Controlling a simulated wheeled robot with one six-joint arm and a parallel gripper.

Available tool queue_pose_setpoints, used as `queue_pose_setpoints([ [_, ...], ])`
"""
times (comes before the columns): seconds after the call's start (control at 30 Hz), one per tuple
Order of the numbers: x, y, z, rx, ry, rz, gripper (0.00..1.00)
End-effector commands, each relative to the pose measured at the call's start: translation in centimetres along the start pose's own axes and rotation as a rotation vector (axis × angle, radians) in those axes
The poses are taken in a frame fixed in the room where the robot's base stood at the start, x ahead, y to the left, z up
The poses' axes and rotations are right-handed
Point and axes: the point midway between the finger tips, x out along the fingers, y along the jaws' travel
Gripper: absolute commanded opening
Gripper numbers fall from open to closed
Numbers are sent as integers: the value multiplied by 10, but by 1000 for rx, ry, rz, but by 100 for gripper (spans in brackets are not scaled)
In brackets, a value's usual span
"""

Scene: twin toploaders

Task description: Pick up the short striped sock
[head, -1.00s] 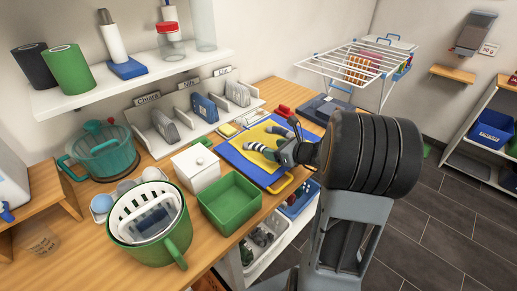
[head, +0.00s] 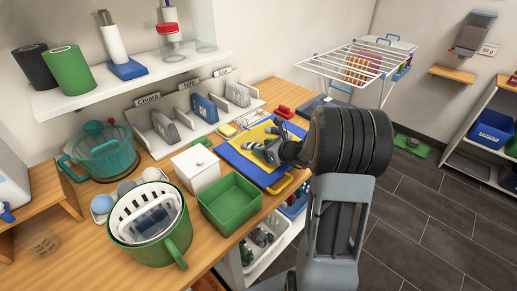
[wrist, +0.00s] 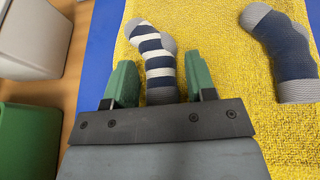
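The short striped sock (wrist: 155,55), navy and white with a grey heel and toe, lies on a yellow cloth (wrist: 215,70). My gripper (wrist: 160,80) is open in the wrist view, with one green finger on each side of the sock's lower end. Whether the fingers touch it cannot be told. In the head view my gripper (head: 268,152) is low over the yellow cloth, and my arm hides much of the cloth. A plain navy sock with grey ends (wrist: 282,55) lies to the right on the same cloth, apart from the fingers.
The cloth lies on a blue board (head: 240,160). A white lidded box (head: 196,172) and a green tray (head: 230,205) stand to the left. A divided sock rack (head: 200,110) stands behind. A green tub (head: 150,225) is at the front left.

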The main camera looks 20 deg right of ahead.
Motion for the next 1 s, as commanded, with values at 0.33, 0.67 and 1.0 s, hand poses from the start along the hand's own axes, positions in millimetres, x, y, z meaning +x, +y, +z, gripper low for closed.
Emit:
queue_pose_setpoints([
  [0.33, 0, 1, -2, 2, 4, 1, 17],
  [0.67, 0, 1, -1, 2, 4, 1, 9],
  [1.0, -13, 0, 32, -4, -1, -2, 9],
])
